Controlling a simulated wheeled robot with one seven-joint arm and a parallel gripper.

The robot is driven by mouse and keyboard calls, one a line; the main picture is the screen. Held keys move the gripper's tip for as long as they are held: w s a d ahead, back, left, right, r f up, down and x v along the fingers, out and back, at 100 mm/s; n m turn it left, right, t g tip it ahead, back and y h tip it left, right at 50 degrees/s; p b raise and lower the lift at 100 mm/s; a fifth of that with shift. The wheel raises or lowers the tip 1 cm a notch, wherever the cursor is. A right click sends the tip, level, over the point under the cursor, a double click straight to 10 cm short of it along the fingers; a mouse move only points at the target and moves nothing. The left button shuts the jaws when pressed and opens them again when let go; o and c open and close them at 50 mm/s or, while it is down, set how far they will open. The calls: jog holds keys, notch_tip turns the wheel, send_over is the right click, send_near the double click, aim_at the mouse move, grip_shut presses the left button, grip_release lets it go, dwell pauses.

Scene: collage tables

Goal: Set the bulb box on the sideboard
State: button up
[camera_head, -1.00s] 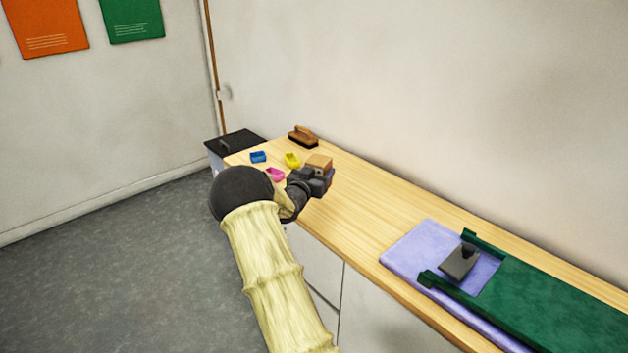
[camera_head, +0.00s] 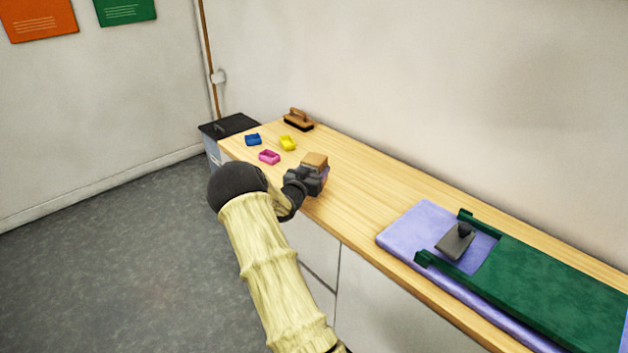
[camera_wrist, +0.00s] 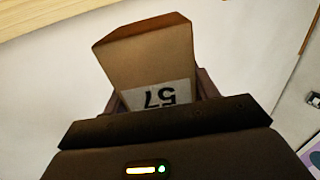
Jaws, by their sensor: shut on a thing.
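The bulb box is a small brown cardboard box (camera_head: 314,160) at the tip of my arm in the head view. In the wrist view the box (camera_wrist: 145,62) fills the middle and shows a white label marked 57, upside down. My gripper (camera_head: 312,180) is shut on the box, with a finger on each side of it. The gripper and box are over the front part of the wooden sideboard top (camera_head: 350,200). I cannot tell whether the box touches the top, as the gripper hides its lower part.
A lilac mat (camera_head: 405,232), a green board (camera_head: 550,285) and a grey handled block (camera_head: 456,241) lie at right. Bare wood lies between.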

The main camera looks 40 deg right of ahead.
jog(key=shift+f+b, duration=0.4)
jog(key=shift+f, duration=1.45)
jog(key=shift+f, duration=0.15)
jog(key=o, duration=1)
jog(key=shift+a, duration=0.1)
jog(key=shift+a+r, duration=0.2)
jog(key=p+v, duration=0.1)
jog(key=v, duration=1)
jog(key=shift+s+a, duration=0.2)
